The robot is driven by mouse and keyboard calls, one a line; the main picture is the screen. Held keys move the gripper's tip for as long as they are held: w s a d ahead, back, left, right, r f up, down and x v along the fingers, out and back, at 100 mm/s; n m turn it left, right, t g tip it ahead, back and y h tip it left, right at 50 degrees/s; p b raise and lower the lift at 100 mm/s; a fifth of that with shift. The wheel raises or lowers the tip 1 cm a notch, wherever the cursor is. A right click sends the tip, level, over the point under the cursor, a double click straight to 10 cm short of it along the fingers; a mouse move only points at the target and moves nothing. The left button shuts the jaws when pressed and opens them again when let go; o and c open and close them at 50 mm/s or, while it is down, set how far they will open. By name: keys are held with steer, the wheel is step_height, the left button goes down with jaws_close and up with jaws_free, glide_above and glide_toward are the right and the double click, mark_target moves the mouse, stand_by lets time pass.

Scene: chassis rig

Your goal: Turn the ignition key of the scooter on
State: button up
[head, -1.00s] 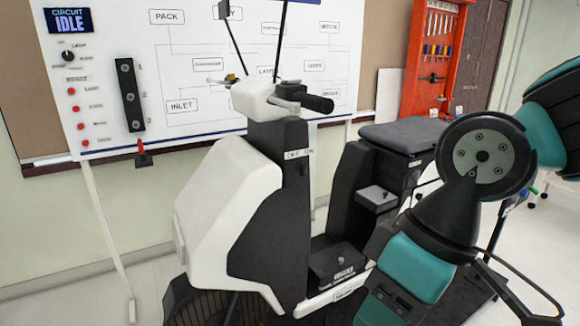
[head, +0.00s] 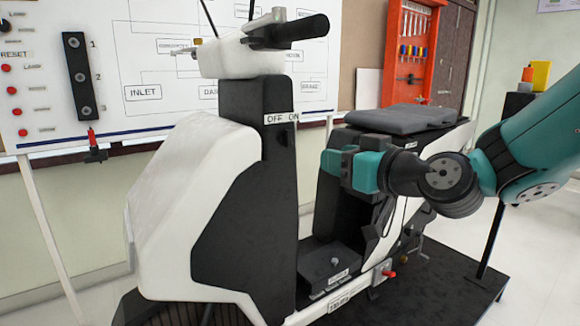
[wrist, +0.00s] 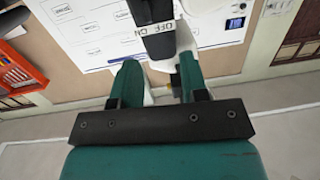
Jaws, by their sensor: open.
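The white and black scooter (head: 195,175) stands upright in the middle of the head view. Its dark steering column (head: 280,190) carries a white OFF ON label (head: 283,118). The label also shows at the top of the wrist view (wrist: 162,31). I cannot make out the ignition key itself in either view. My gripper (head: 330,162) is just right of the column in the head view, below the label's height, pointing towards it. In the wrist view its two teal fingers (wrist: 158,78) are apart, with nothing visibly held between them.
The handlebar grip (head: 300,28) juts out above the column. The seat (head: 405,117) lies behind my gripper. A whiteboard with a circuit diagram (head: 150,70) stands behind, and an orange tool cabinet (head: 408,60) is at the back. The scooter stands on a black platform (head: 450,275).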

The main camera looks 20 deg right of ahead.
steer(key=d, duration=0.1)
steer(key=t+p, duration=0.1)
steer(key=p, duration=1.5)
glide_toward(290, 138)
steer(key=shift+h, duration=0.3)
steer(key=x, duration=0.5)
steer(key=r+x, duration=0.1)
steer(key=x, duration=0.2)
steer(key=shift+w+a, duration=0.1)
steer(key=shift+a, duration=0.1)
steer(key=shift+w+a+f+p, duration=0.15)
steer(key=shift+w+f+p, duration=0.05)
steer(key=shift+w+p, duration=0.25)
steer(key=shift+w+a+f+p, duration=0.1)
steer(key=shift+w+f+p, duration=0.05)
steer(key=shift+w+p, duration=0.25)
steer(key=c, duration=0.7)
